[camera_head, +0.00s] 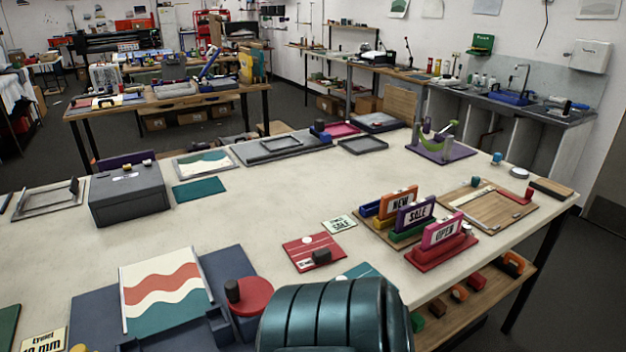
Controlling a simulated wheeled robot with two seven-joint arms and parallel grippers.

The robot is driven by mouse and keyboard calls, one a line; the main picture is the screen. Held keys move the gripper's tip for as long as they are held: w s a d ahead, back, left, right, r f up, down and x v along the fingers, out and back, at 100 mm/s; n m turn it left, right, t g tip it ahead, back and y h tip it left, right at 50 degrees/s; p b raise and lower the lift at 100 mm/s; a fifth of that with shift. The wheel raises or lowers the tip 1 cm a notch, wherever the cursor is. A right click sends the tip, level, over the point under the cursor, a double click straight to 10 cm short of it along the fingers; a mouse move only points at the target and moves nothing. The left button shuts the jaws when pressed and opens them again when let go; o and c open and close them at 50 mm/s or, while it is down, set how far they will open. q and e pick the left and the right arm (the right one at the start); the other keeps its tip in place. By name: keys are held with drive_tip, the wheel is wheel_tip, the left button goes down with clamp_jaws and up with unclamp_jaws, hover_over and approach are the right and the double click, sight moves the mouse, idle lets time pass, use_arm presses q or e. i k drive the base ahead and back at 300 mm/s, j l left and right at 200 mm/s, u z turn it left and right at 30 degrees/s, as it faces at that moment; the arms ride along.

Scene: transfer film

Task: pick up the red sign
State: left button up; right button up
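A pinkish-red sign (441,233) reading "OPEN" stands upright in a red base (440,254) on the right part of the large table. It is the reddest of the three signs there. Just behind and left of it stand a purple sign (414,215) reading "SALE" and an orange sign (397,203) reading "NEW". These two are in coloured holders on a wooden board. Neither of my grippers shows in the head view. A dark teal rounded part at the bottom centre looks like mine and hides the table's near edge there.
A red pad (311,252) with a black knob lies left of the signs, beside a small "SALE" card (339,225). A wooden board (486,208) lies to their right. A grey box (129,196) stands at left. The table's middle (270,205) is mostly clear.

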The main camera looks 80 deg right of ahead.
sight(310, 252)
drive_tip(key=z, duration=2.6)
drive_tip(key=l+u, duration=0.2)
drive_tip(key=l, duration=0.65)
